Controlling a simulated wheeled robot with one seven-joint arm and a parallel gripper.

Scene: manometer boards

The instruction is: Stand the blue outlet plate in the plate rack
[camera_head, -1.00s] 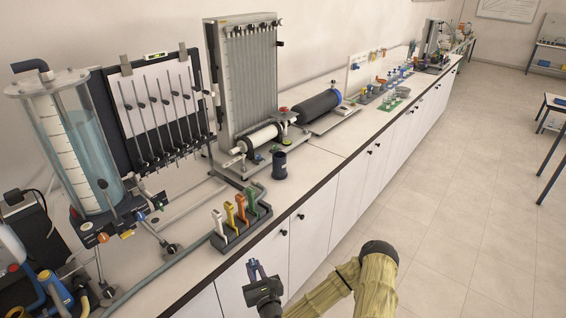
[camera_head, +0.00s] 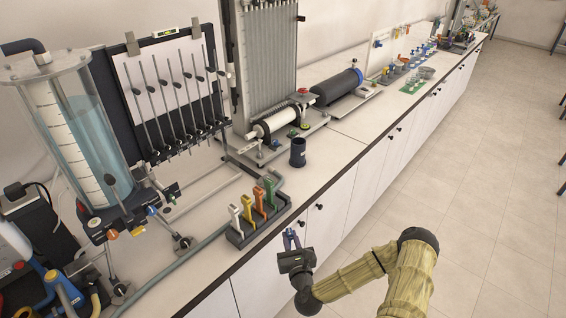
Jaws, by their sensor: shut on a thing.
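The plate rack (camera_head: 238,240) is a dark holder near the front edge of the bench. White (camera_head: 235,217), yellow (camera_head: 247,207), orange (camera_head: 259,201) and green (camera_head: 270,194) plates stand upright in it in a row. My gripper (camera_head: 290,235) is in front of the bench edge, to the right of and lower in the picture than the rack. It is shut on the blue outlet plate (camera_head: 288,239), which shows as a small blue piece between the fingers. Much of the plate is hidden by the gripper, and its exact tilt is hard to tell. The plate is apart from the rack.
A dark cup (camera_head: 298,153) stands behind and right of the rack. A clear water column (camera_head: 75,140) and a manometer board (camera_head: 160,80) stand to the left and behind. A grey hose (camera_head: 180,262) runs along the bench left of the rack. The floor at right is clear.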

